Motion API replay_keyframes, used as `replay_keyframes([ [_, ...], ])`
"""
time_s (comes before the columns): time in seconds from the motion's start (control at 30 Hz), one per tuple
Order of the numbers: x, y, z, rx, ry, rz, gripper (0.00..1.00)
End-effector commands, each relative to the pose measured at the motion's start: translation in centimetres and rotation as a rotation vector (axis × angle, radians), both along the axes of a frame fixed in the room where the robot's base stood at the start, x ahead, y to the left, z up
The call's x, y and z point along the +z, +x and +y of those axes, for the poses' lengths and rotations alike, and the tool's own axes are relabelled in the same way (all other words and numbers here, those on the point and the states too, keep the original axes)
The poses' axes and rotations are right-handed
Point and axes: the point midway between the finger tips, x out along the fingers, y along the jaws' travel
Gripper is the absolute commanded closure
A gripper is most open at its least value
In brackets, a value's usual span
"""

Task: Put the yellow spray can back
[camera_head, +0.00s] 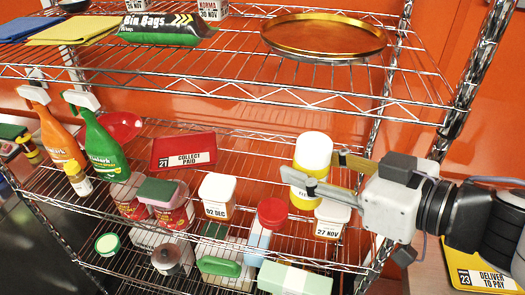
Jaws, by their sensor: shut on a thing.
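The yellow spray can (305,199), with a wide white cap, stands nearly upright at the right part of the middle wire shelf. My gripper (315,174) reaches in from the right and is shut on the can. One finger crosses the front of the can, and the other is behind its right side. The can's base is partly hidden, and I cannot tell whether it touches the shelf.
A white-lidded tub (332,219) stands close to the can's lower right. Another tub (217,196), a red sign (183,151) and spray bottles (102,145) are further left. The upper shelf (230,83) holds a gold-rimmed tray (323,37).

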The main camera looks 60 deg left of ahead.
Motion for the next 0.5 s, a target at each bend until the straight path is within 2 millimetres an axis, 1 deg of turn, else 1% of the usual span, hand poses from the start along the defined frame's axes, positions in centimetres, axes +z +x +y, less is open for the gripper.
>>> replay_keyframes([
  [0.03, -0.6, -0.4, 0.8, 0.019, -0.002, 0.002, 0.94],
  [0.23, -2.6, -1.6, 4.0, 0.079, -0.005, 0.0, 0.94],
  [0.5, -5.1, -2.5, 8.6, 0.117, -0.008, -0.002, 0.94],
])
